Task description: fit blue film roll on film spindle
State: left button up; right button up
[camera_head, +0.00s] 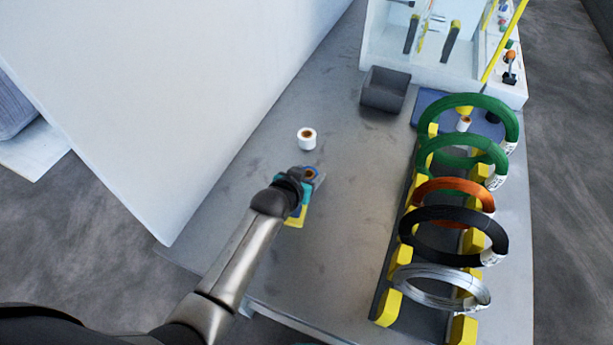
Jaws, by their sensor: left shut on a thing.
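My left gripper (314,178) reaches in from the lower left over the middle of the table. It is shut on the blue film roll (306,192), of which a teal-blue side and a brown core show. The gripper hides much of the roll, and I cannot tell whether it touches the table. The film spindle cannot be made out for sure; the white machine (440,75) at the back right has upright dark and yellow parts. My right gripper is not in view.
A white roll (307,140) stands just behind my gripper. A small yellow piece (295,221) shows below it. A dark grey bin (385,92) stands near the machine. Several wire coils, including an orange one (428,188), stand on a yellow-blocked rack at right. The mid-table is clear.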

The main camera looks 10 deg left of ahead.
pick_arm(q)
grip_shut()
